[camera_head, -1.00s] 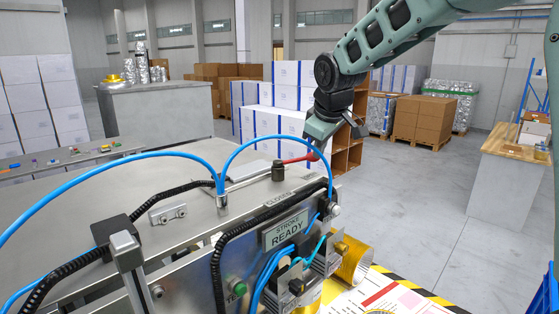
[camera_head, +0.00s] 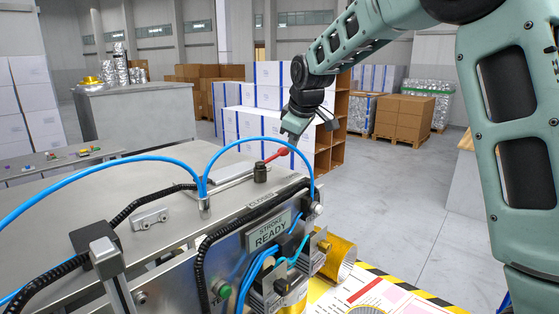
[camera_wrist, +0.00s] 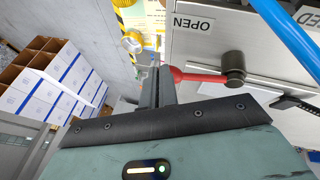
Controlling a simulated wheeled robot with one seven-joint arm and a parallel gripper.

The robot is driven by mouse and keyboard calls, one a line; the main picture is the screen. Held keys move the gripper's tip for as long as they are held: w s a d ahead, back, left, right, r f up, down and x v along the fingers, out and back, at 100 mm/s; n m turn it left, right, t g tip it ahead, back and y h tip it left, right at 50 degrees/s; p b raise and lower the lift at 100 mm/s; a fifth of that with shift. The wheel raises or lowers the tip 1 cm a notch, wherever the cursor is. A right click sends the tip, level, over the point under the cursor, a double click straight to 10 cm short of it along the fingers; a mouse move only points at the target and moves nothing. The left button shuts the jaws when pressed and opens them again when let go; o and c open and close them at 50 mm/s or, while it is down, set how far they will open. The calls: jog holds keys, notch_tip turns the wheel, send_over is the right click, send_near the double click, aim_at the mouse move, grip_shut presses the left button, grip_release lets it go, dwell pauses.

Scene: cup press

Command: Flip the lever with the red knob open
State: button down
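The lever has a red arm (camera_head: 276,156) on a dark pivot post (camera_head: 260,174) on top of the grey machine. It points right and away from the post in the head view. In the wrist view the red lever (camera_wrist: 200,76) runs left from the dark pivot (camera_wrist: 233,66). Its knob end lies against the side of my gripper's fingers (camera_wrist: 158,85), which look closed together. My gripper (camera_head: 290,138) also shows at the lever's end in the head view, its tips partly hidden. An OPEN label (camera_wrist: 193,23) is upside down near the lever in the wrist view.
Blue hoses (camera_head: 245,141) arch over the machine top (camera_head: 150,190) near the lever. A STROKE READY sign (camera_head: 269,232) is on the machine's front. White boxes (camera_head: 262,115) and a brown shelf (camera_head: 330,145) stand behind.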

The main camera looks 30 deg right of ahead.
jog(key=shift+r, duration=0.15)
dwell(0.4)
jog(key=shift+a+r+b, duration=0.1)
jog(key=shift+r+b, duration=0.2)
jog(key=b+v, duration=0.4)
jog(key=v, duration=1.2)
jog(key=shift+s+r, duration=0.2)
jog(key=shift+s, duration=0.15)
